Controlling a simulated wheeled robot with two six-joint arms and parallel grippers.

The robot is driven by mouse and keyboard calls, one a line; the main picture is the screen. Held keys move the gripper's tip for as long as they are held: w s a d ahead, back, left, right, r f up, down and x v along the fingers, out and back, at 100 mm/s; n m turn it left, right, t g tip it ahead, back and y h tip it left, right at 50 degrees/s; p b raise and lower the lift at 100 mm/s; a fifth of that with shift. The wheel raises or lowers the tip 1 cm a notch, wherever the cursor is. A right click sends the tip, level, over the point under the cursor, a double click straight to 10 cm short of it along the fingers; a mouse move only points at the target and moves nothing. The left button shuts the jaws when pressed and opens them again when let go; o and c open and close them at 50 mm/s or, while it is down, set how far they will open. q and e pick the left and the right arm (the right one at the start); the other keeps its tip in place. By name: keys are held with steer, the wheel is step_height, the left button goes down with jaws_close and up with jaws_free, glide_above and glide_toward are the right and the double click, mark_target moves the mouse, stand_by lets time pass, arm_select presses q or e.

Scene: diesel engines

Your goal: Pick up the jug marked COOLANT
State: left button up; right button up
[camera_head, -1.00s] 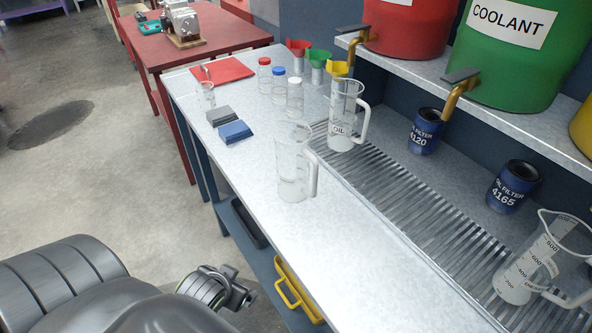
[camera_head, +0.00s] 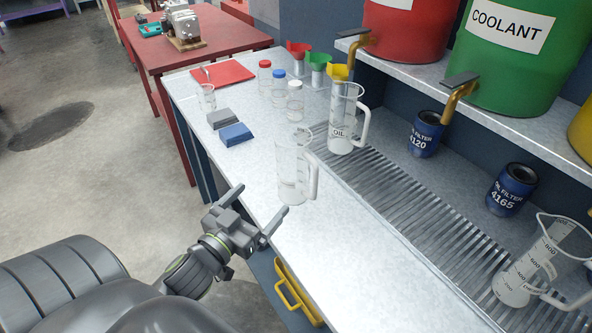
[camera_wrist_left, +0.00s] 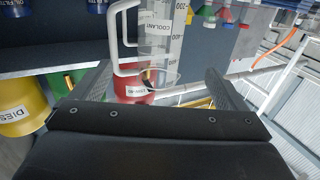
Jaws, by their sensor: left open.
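The clear jug (camera_head: 292,178) with a handle on its right stands on the near part of the bench; no label is readable on it in the head view. In the left wrist view a clear jug (camera_wrist_left: 172,45) bears the label COOLANT, with its white handle to the left. It appears to be the same jug. My left gripper (camera_head: 261,199) is open and empty, just to the near left of this jug, apart from it. Its two fingers (camera_wrist_left: 158,75) show spread in the wrist view, with the jug beyond and between them. My right gripper is not in view.
A jug marked OIL (camera_head: 343,140) stands close behind on the drip grate (camera_head: 400,215). Another jug (camera_head: 530,268) is at the right. Oil filters (camera_head: 427,135), small bottles (camera_head: 279,88) and blue block (camera_head: 236,134) stand around. A green COOLANT drum (camera_head: 510,70) sits on the shelf above.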

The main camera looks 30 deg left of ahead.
mark_target(285, 174)
arm_select(q)
steer(key=w+p, duration=0.2)
steer(key=w, duration=0.8)
steer(key=shift+w+a, duration=0.15)
steer(key=w, duration=0.2)
steer(key=w+r+p, duration=0.1)
steer(key=w, duration=0.1)
steer(key=shift+w+a+p, duration=0.1)
steer(key=shift+w+p, duration=0.2)
steer(key=shift+w+f, duration=0.1)
steer(key=shift+w, duration=0.2)
steer(key=c, duration=1.1)
